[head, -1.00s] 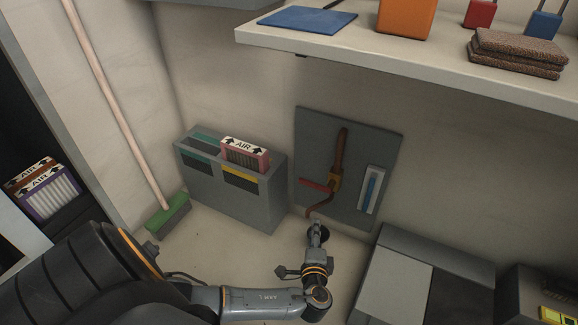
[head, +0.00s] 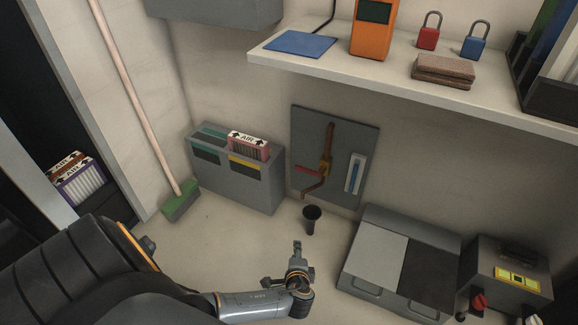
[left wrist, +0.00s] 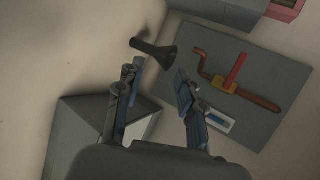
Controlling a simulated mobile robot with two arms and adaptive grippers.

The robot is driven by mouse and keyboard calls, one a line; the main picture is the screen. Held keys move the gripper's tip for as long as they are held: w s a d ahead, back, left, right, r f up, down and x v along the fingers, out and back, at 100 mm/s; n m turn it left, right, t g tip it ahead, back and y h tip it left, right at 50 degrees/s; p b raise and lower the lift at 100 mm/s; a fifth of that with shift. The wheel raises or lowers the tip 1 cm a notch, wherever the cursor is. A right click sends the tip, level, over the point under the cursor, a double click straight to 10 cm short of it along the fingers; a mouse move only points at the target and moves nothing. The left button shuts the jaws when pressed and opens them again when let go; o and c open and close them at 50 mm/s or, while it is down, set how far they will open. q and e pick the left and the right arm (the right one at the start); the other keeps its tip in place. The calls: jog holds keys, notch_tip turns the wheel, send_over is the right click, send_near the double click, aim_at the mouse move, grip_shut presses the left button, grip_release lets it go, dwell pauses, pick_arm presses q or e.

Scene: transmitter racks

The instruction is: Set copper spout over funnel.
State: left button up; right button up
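The copper spout (head: 314,189) hangs curved below a brass valve with a red lever (head: 308,172) on a copper pipe, on a grey wall panel (head: 342,136). A black funnel (head: 312,214) stands upright on the floor before the panel. The spout's end is above and slightly left of the funnel's mouth in the head view; whether it is over it in depth I cannot tell. My left gripper (head: 297,246) is low in front of the funnel. In the left wrist view the gripper (left wrist: 158,70) is open and empty, with the funnel (left wrist: 154,51) just beyond its fingertips. My right gripper is not in view.
A grey filter bin (head: 235,185) stands left of the panel, with a broom (head: 180,201) beside it. A grey two-lid box (head: 375,255) stands right of the funnel. A shelf (head: 400,80) juts out above. The floor around the funnel is clear.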

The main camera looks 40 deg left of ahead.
pick_arm(q)
jog(key=shift+s+d+f+g+h+p, duration=0.1)
jog(key=shift+s+g+h+p, duration=0.25)
jog(key=shift+s+p, duration=0.55)
jog(key=shift+s+f+g+h+p, duration=0.15)
jog(key=shift+s+g+p, duration=0.3)
jog(key=shift+s+p, duration=0.4)
